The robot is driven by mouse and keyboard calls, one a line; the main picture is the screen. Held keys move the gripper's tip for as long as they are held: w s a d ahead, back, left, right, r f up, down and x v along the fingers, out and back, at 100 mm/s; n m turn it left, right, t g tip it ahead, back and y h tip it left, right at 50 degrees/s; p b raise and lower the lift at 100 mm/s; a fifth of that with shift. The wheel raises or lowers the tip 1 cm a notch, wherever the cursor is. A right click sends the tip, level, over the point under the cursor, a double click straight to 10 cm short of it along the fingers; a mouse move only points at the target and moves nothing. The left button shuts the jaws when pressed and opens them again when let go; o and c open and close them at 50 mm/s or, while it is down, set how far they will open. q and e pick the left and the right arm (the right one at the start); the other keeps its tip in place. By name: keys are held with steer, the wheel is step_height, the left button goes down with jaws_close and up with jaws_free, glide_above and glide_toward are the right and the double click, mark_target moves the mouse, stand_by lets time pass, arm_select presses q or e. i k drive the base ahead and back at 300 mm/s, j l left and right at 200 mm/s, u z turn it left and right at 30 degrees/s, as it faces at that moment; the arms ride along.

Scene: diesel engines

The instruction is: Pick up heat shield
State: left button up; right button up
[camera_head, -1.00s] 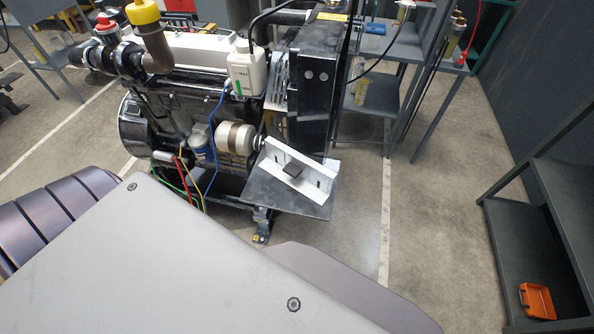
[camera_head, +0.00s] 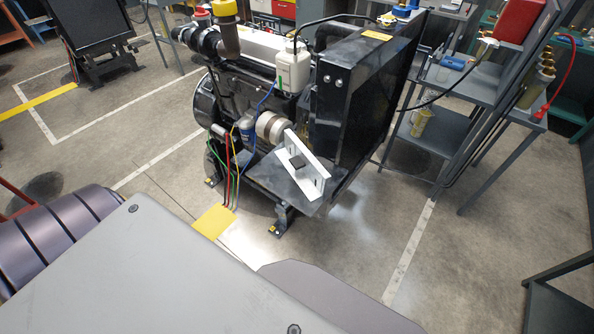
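A white angled metal piece (camera_head: 308,158) with a small black block on it, which looks like the heat shield, sits on a flat dark grey plate (camera_head: 262,177). The plate juts out from the near side of the diesel engine (camera_head: 250,75), beside the large black radiator housing (camera_head: 360,95). The piece stands apart from me, across a stretch of floor. Neither gripper is in view. Only grey and dark panels of my own body fill the lower left.
A white bottle (camera_head: 293,70) stands on the engine. Coloured cables hang at its near side. Grey shelves (camera_head: 460,85) with a red box (camera_head: 520,18) stand at the right. A yellow patch (camera_head: 214,221) lies on the floor.

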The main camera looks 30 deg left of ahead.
mark_target(309, 174)
steer(key=l+u, duration=0.25)
steer(key=l, duration=0.15)
steer(key=k+l+u, duration=0.1)
steer(key=l+u, duration=0.2)
steer(key=k+l+u, duration=0.1)
steer(key=l+u, duration=0.15)
steer(key=l, duration=0.15)
steer(key=k+l+u, duration=0.15)
steer(key=l+u, duration=0.15)
